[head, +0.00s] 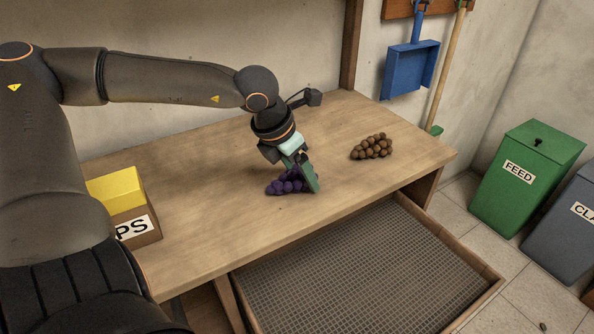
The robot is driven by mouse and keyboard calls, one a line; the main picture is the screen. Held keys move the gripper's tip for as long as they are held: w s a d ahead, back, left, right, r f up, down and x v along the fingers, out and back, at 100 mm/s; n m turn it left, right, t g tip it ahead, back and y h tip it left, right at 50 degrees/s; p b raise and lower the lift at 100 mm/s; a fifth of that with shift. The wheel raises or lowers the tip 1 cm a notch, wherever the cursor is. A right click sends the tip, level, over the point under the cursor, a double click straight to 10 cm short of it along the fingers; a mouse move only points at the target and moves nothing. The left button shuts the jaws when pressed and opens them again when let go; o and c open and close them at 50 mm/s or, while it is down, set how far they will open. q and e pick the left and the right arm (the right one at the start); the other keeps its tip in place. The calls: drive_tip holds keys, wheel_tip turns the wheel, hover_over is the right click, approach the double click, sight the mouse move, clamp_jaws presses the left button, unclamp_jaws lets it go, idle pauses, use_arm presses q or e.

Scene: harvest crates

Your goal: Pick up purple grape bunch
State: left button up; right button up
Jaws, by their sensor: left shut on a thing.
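The purple grape bunch (283,186) is on the wooden table, at about its middle. My left gripper (301,180) comes down over it from above, with its green fingers closed on the bunch. The fingers hide the right part of the grapes. The bunch looks to be at the table surface; I cannot tell whether it is lifted at all. My right gripper is not in view.
A brown grape bunch (371,146) lies farther right on the table (215,225). A labelled box with a yellow top (117,187) stands at the left. A mesh-bottomed tray (350,270) sits below the front edge. A green FEED bin (525,175) stands right.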

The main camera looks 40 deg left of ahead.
use_arm(q)
drive_tip(key=c, duration=0.6)
drive_tip(key=shift+r, duration=0.1)
drive_tip(key=shift+c, duration=0.2)
drive_tip(key=shift+r, duration=0.6)
drive_tip(key=s+d+r+b, duration=0.1)
drive_tip(key=s+d+r, duration=0.1)
drive_tip(key=s+r, duration=0.3)
drive_tip(key=s+d+r, duration=0.2)
drive_tip(key=s+r, duration=0.4)
drive_tip(key=s, duration=0.2)
drive_tip(key=shift+s+d+r+b, duration=0.15)
drive_tip(key=shift+d+r+b, duration=0.15)
drive_tip(key=shift+d+b, duration=0.05)
